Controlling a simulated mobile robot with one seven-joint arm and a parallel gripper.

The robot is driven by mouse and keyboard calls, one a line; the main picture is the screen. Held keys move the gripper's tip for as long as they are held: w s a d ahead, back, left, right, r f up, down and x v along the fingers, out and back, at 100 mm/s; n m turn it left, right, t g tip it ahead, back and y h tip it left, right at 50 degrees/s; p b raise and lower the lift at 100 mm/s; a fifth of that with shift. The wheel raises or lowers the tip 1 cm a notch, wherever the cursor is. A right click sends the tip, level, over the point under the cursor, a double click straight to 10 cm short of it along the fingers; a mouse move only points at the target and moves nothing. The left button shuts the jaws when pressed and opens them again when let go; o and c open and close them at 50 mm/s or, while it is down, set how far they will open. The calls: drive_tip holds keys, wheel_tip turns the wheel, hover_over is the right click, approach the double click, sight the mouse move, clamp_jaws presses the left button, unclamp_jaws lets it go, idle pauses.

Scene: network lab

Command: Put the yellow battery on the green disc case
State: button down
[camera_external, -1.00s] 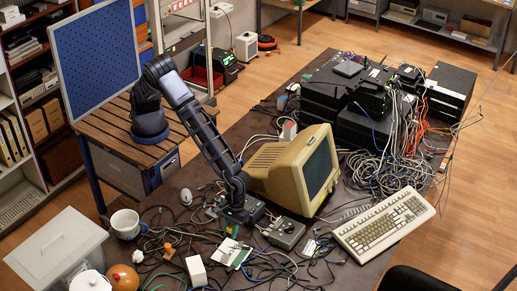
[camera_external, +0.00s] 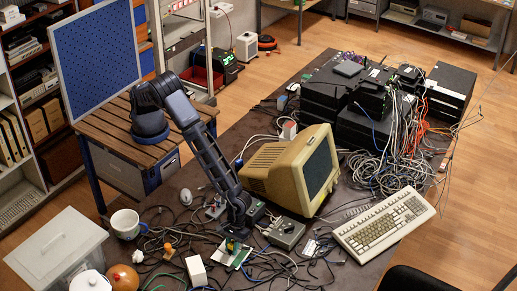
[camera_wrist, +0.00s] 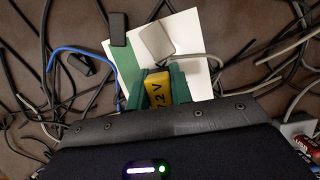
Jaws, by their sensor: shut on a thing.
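The yellow battery (camera_wrist: 157,92), with black print on it, is between the teal fingers of my gripper (camera_wrist: 162,86) in the wrist view. My gripper is shut on it. In the external view my gripper (camera_external: 233,241) is low over the table, at the green disc case. The green disc case (camera_wrist: 133,68) lies flat, with a green strip and white area, beyond and under the fingers in the wrist view. It also shows in the external view (camera_external: 242,257). I cannot tell whether the battery touches the case.
A pale flat square piece (camera_wrist: 158,38) and a small black piece (camera_wrist: 118,28) lie on or over the case. Cables surround it. A grey control box (camera_external: 285,233) and a beige monitor (camera_external: 297,172) stand right of my arm. A white box (camera_external: 196,270) stands to the left.

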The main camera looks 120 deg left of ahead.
drive_tip(key=shift+f, duration=0.1)
drive_tip(key=c, duration=1.3)
unclamp_jaws()
drive_tip(key=shift+o, duration=0.2)
